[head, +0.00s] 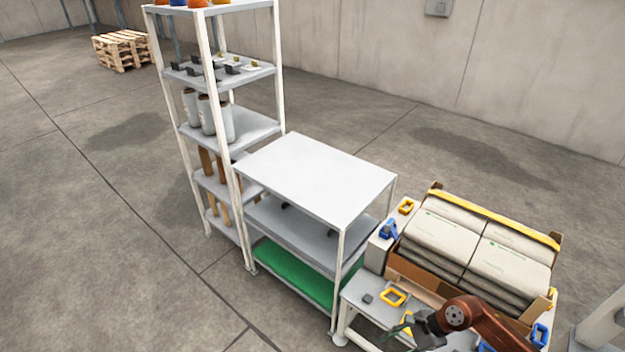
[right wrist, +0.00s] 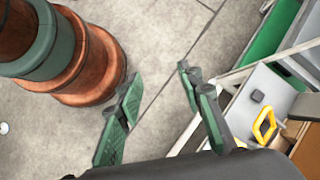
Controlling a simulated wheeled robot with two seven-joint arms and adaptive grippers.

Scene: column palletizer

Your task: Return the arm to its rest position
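My right arm (head: 488,322) comes in at the bottom right of the head view, over the white work table (head: 365,290). Its gripper (head: 402,328) is near that table's front left part. In the right wrist view the gripper (right wrist: 158,73) has its two green fingers spread wide, with nothing between them but grey floor beyond. My left arm and gripper are not in view.
A white shelf unit (head: 318,172) and a tall rack (head: 250,125) stand to the left.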

